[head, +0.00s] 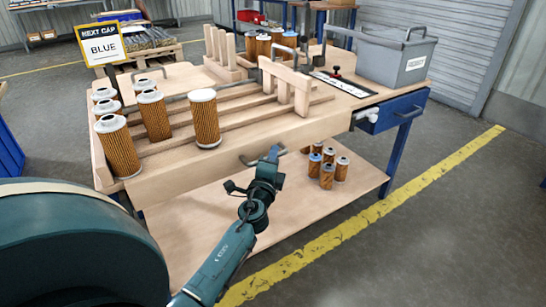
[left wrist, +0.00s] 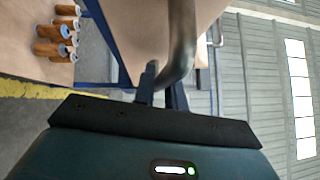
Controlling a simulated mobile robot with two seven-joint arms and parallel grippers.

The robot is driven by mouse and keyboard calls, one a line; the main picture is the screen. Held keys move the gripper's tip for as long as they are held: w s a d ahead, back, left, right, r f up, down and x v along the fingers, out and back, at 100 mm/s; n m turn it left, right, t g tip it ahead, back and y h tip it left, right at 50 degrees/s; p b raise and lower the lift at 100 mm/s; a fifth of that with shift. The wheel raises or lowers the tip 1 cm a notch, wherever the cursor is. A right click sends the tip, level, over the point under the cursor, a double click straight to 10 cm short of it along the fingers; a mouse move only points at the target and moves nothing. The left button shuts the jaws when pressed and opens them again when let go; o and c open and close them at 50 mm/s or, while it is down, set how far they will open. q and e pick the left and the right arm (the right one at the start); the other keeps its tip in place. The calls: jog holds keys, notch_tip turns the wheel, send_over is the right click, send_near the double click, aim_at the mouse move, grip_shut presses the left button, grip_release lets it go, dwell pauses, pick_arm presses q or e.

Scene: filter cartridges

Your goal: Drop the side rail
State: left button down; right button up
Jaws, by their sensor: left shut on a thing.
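The side rail (head: 195,168) is a pale wooden board along the front edge of the workbench, upright in place. A bent grey metal handle (head: 247,161) sticks out from its middle. My left gripper (head: 272,153) is at the handle, in front of the board. In the left wrist view the gripper fingers (left wrist: 162,88) are shut on the handle (left wrist: 183,45), and the wooden board (left wrist: 135,35) shows behind it. My right gripper is in neither view.
Several filter cartridges (head: 205,120) stand on the bench behind the rail. More small cartridges (head: 328,172) stand on the lower shelf (head: 220,220). A grey bin (head: 395,62) is at the bench's right end. A sign (head: 102,45) reads "NEXT CAP BLUE". Floor in front is clear.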

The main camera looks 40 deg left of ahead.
pick_arm(q)
jog(key=c, duration=1.5)
grip_release()
jog(key=shift+o, duration=0.2)
jog(key=shift+s, duration=0.1)
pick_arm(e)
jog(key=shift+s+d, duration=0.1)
